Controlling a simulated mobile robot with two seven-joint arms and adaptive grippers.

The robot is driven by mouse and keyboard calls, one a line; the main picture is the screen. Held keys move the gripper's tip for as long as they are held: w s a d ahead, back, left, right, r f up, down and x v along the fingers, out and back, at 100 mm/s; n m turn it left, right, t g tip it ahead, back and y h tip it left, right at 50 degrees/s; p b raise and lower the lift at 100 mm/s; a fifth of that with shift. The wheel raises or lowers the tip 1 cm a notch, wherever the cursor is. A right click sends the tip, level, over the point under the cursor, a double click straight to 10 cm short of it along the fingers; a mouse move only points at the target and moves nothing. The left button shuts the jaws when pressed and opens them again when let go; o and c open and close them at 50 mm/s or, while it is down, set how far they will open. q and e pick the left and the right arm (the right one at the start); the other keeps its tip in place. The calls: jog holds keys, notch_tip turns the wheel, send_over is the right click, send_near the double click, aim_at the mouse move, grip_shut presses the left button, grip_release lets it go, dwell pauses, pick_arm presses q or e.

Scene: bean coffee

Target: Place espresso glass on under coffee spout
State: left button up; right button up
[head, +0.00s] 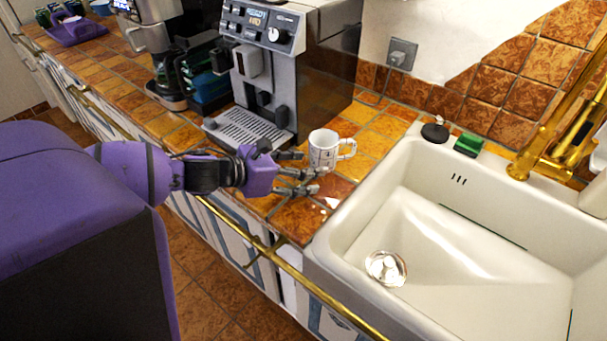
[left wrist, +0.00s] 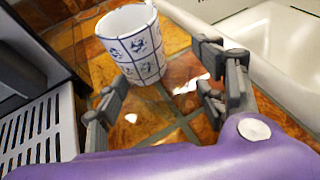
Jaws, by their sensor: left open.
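A white mug (head: 323,148) with a dark pattern and a handle stands upright on the tiled counter, right of the coffee machine (head: 262,75). It is the only cup that I make out by the machine; no clear glass shows. The machine's spout block (head: 249,60) hangs above an empty drip tray (head: 245,128). My left gripper (head: 308,171) is open and low over the counter, its fingers pointing at the mug. In the left wrist view the mug (left wrist: 138,48) is just beyond the open fingers (left wrist: 160,85), nearer the left finger; contact is unclear. My right gripper is out of view.
A white sink (head: 440,235) with a gold tap (head: 545,150) lies right of the mug. A black lid (head: 435,132) and green sponge (head: 468,143) sit on the sink's back rim. A gold rail (head: 285,265) runs along the counter front.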

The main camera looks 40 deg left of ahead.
pick_arm(q)
jog(key=c, duration=1.4)
jog(key=shift+c, duration=0.2)
